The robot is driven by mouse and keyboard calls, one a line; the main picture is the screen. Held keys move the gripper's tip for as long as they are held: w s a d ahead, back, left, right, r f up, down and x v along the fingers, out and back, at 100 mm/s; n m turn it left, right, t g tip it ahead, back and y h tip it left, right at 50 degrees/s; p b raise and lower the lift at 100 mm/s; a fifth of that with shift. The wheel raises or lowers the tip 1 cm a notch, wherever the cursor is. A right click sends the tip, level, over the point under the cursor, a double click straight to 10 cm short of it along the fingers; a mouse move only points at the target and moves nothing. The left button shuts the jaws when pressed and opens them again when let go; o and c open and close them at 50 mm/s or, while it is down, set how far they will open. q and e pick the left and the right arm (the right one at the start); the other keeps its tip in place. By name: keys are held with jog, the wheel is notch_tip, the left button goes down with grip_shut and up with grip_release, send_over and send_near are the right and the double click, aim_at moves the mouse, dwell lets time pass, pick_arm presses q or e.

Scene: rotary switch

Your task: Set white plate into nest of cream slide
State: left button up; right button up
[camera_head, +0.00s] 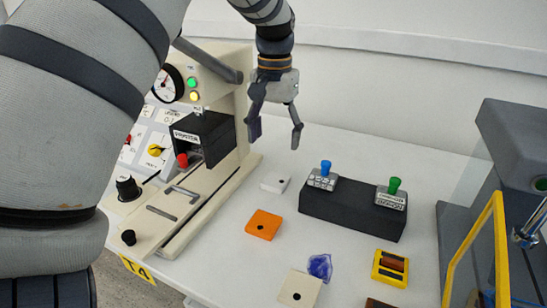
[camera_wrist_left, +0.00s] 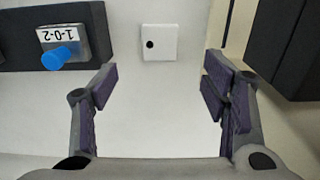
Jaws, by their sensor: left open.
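The white plate (camera_head: 274,183) is a small square block with a dark hole, lying flat on the table. In the left wrist view the white plate (camera_wrist_left: 160,42) lies ahead of the gap between the fingers, not between the pads. My left gripper (camera_head: 273,138) is open and empty, fingers pointing down, above and behind the plate. The left wrist view shows its two spread fingers (camera_wrist_left: 160,88). The cream slide (camera_head: 200,205) appears to be the long cream base of the machine at left, with grey bars on it. I cannot clearly make out its nest.
A black box (camera_head: 350,212) with blue and green knobs stands right of the plate. An orange plate (camera_head: 263,224), a cream plate (camera_head: 299,288), a blue lump (camera_head: 320,267) and a yellow block (camera_head: 390,268) lie nearer. A yellow-framed grey machine (camera_head: 500,150) stands at right.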

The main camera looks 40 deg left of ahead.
aim_at(276, 180)
pick_arm(q)
jog(key=shift+o, duration=0.4)
jog(key=shift+r, duration=0.4)
jog(key=f+n, duration=0.4)
jog(key=n, duration=0.2)
jog(key=f+n+y, duration=0.1)
jog(key=f+n, duration=0.3)
jog(key=n, duration=0.2)
jog(key=f+n, duration=0.4)
jog(key=n, duration=0.2)
jog(key=shift+w+d+g+y+b, duration=0.1)
jog(key=shift+w+g+y+b, duration=0.2)
jog(key=shift+w+y+b, duration=0.1)
jog(key=c, duration=1.3)
jog(key=shift+c, duration=0.2)
